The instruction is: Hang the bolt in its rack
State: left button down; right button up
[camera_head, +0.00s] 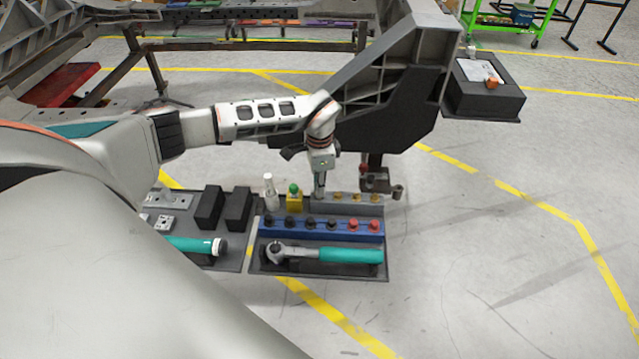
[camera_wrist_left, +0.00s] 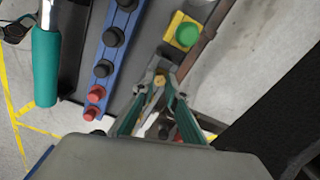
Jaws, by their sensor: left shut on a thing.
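My left gripper (camera_head: 319,194) points down at the left end of the grey bolt rack (camera_head: 347,209). It is shut on a bolt with a brass-coloured head (camera_wrist_left: 159,80), which shows between the fingertips (camera_wrist_left: 160,86) in the left wrist view. In the head view the gripper hides this bolt. Several other brass-headed bolts (camera_head: 356,198) stand in the rack to the right of the gripper. I cannot tell whether the held bolt is seated in the rack or just above it. My right gripper is not in view.
A blue rack (camera_head: 322,236) with black and red knobs lies in front, then a teal-handled ratchet (camera_head: 350,255). A yellow block with a green button (camera_head: 294,198) and a white bottle (camera_head: 269,192) stand left. The large chassis part (camera_head: 395,95) rises close behind.

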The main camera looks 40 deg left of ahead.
pick_arm(q)
jog(key=shift+f, duration=0.4)
jog(key=c, duration=2)
grip_release()
jog(key=shift+o, duration=0.2)
